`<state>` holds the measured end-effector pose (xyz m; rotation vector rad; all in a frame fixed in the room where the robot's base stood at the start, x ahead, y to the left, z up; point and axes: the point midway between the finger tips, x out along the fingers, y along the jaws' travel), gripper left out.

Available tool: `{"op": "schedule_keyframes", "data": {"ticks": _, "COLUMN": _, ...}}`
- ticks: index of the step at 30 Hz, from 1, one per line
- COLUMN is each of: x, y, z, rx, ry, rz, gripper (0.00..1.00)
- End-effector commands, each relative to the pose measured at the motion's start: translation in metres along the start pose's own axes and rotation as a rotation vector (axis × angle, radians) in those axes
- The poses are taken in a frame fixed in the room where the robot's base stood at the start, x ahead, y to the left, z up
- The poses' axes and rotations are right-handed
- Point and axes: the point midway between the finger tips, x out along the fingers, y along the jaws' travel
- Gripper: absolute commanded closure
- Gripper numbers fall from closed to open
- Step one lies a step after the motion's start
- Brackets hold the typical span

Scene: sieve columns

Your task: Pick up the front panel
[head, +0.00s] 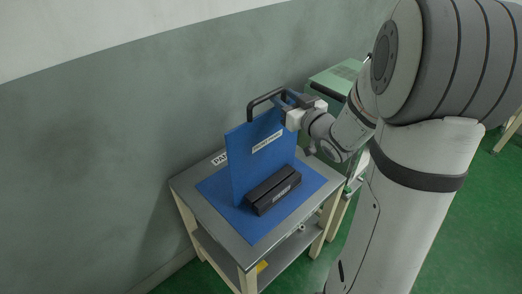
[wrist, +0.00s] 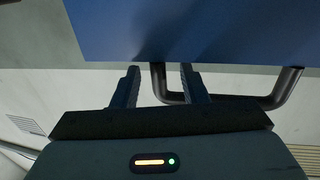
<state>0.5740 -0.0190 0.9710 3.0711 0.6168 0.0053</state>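The front panel (head: 250,160) is a blue upright sheet with a white label near its top edge. It stands on the blue mat (head: 250,228) on a small cart. A black bar handle (head: 252,108) is on its top edge; it also shows in the wrist view (wrist: 288,92). My gripper (head: 286,98) is at the handle's right end. In the wrist view my gripper (wrist: 158,72) has its two fingers apart. One handle leg appears between them, and the right finger overlaps the bar. I cannot tell whether they touch. The panel (wrist: 200,30) fills the top of that view.
A black block (head: 272,188) with a label lies at the panel's foot, on its right side. The cart (head: 188,196) has a lower shelf and stands near the green-grey wall. A green cabinet (head: 338,78) is behind my arm. Green floor is open at the right.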

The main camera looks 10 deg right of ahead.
Motion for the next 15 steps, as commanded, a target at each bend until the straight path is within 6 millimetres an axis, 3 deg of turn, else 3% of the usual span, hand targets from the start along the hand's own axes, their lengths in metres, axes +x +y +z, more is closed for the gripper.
{"op": "schedule_keyframes", "data": {"ticks": 6, "x": 0.026, "y": 0.000, "z": 0.001, "rx": 0.000, "ry": -0.001, "rz": 0.000, "gripper": 0.60}}
{"op": "schedule_keyframes", "data": {"ticks": 13, "x": 0.028, "y": 0.001, "z": 0.001, "rx": 0.000, "ry": -0.001, "rz": 0.002, "gripper": 0.60}}
{"op": "schedule_keyframes", "data": {"ticks": 15, "x": 0.028, "y": 0.001, "z": 0.001, "rx": 0.000, "ry": -0.001, "rz": 0.002, "gripper": 0.64}}
